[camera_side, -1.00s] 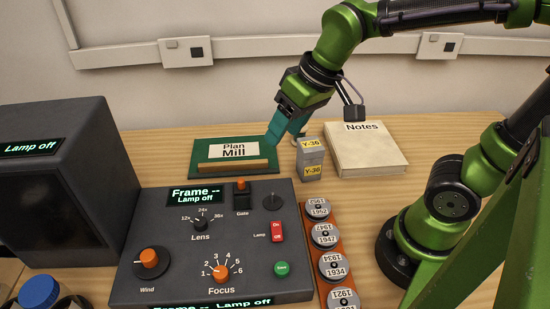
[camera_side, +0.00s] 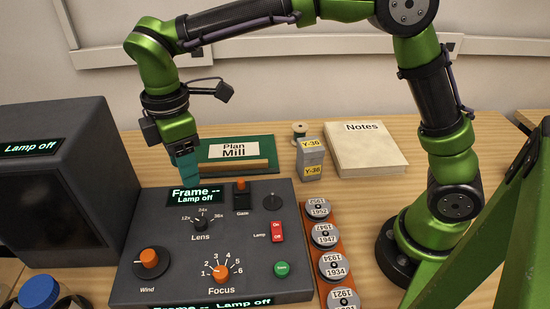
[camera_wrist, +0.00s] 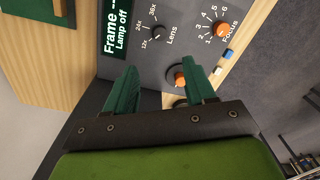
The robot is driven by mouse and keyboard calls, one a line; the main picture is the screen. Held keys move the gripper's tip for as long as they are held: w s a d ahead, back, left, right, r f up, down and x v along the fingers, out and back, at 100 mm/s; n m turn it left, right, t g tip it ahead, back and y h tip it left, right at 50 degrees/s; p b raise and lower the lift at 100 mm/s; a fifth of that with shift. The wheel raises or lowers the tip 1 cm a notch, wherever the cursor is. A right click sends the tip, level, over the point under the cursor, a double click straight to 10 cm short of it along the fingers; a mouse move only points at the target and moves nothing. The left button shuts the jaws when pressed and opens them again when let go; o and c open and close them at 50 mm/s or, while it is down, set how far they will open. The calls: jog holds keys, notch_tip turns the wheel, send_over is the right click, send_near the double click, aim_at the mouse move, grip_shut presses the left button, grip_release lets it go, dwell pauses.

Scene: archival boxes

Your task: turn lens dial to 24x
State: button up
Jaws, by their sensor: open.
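The lens dial (camera_side: 200,225) is a small black knob on the grey control panel, with 12x, 24x and 36x marked around it. It also shows in the wrist view (camera_wrist: 158,32), beyond the fingertips. Its pointer is too small to read surely. My gripper (camera_side: 187,174) has teal fingers pointing down above the panel's back edge, behind and left of the lens dial and apart from it. In the wrist view my gripper (camera_wrist: 161,82) is open, with nothing held between its fingers.
The orange wind knob (camera_side: 149,258), orange focus knob (camera_side: 220,272), gate lever (camera_side: 240,189) and red lamp switch (camera_side: 277,231) surround the dial. The frame display (camera_side: 186,196) reads "Lamp off". A dark monitor box (camera_side: 70,185) stands left. A small box (camera_side: 311,160) and Notes stack (camera_side: 366,150) stand behind.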

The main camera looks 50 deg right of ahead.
aim_at(200, 221)
notch_tip(200, 221, down, 15)
jog(key=shift+s+r, duration=0.1)
jog(key=shift+r, duration=0.1)
grip_shut()
dwell(0.4)
jog(key=shift+m, duration=0.3)
jog(key=m, duration=0.4)
jog(key=shift+m, duration=0.3)
jog(key=m, duration=0.5)
jog(key=shift+m, duration=0.3)
